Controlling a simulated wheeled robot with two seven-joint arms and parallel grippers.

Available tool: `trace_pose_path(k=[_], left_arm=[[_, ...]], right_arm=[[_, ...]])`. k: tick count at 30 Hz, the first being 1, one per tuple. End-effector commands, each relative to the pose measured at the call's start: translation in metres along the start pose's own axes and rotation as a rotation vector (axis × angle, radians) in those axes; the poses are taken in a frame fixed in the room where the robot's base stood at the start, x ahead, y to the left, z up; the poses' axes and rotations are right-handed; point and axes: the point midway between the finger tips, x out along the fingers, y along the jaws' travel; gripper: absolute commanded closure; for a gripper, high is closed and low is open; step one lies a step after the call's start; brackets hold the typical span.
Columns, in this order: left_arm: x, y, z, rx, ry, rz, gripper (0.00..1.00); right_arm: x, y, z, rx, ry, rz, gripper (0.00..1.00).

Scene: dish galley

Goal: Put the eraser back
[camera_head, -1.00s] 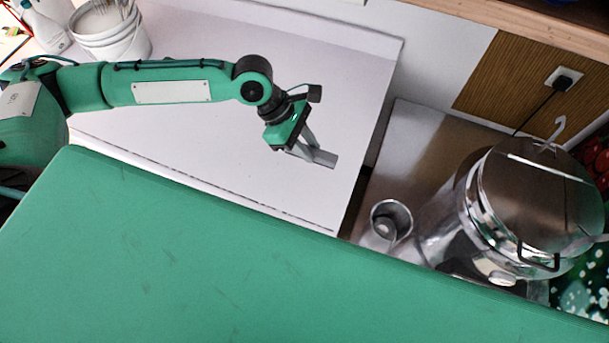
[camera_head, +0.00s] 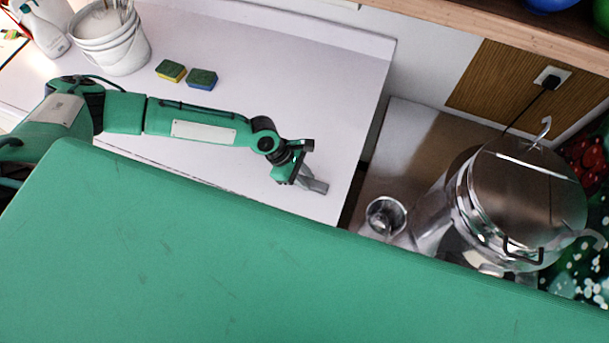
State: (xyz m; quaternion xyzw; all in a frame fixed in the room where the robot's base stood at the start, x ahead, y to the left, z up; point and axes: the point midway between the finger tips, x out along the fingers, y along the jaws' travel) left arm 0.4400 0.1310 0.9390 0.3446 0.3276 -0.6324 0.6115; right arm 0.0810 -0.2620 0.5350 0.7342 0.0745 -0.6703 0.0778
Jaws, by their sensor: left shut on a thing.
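My left gripper (camera_head: 313,184) is over the right part of the white counter, pointing right and down. It is shut on a small grey thing, apparently the eraser, at its fingertips. The fingers are also grey, so I cannot clearly tell where they end and the held thing begins. I cannot tell whether it touches the counter. No other eraser is plain to see. My right gripper is not in view.
A yellow-and-green sponge (camera_head: 171,71) and a green-and-blue sponge (camera_head: 202,79) lie behind my arm on the white counter (camera_head: 290,70). A white bucket (camera_head: 112,48) and spray bottle (camera_head: 43,35) stand at the left. A metal urn (camera_head: 525,200) and metal cup (camera_head: 386,216) stand right.

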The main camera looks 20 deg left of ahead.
Motion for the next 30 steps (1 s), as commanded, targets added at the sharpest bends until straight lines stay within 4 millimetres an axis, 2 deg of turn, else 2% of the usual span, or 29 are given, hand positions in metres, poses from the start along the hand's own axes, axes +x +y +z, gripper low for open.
trace_pose_path(k=[3, 4, 7, 15, 19, 23, 30], left_arm=[[0.0, -0.001, -0.001, -0.001, 0.002, -0.001, 0.95], [0.0, -0.001, -0.001, -0.001, 0.002, -0.001, 0.73], [0.0, -0.001, -0.001, -0.001, 0.002, -0.001, 0.55], [0.0, -0.001, -0.001, -0.001, 0.002, -0.001, 0.55], [-0.007, 0.0, -0.002, -0.002, 0.002, 0.0, 0.55], [-0.025, 0.0, -0.003, -0.003, 0.002, 0.001, 0.55], [-0.073, 0.001, -0.003, -0.001, 0.002, 0.002, 0.55]], right_arm=[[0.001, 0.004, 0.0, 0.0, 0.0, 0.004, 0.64], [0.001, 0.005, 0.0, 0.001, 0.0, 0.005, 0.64], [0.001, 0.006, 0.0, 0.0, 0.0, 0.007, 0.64], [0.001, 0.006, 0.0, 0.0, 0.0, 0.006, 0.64], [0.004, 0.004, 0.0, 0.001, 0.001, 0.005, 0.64], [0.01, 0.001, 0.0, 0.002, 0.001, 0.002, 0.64], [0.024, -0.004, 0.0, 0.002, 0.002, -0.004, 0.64]])
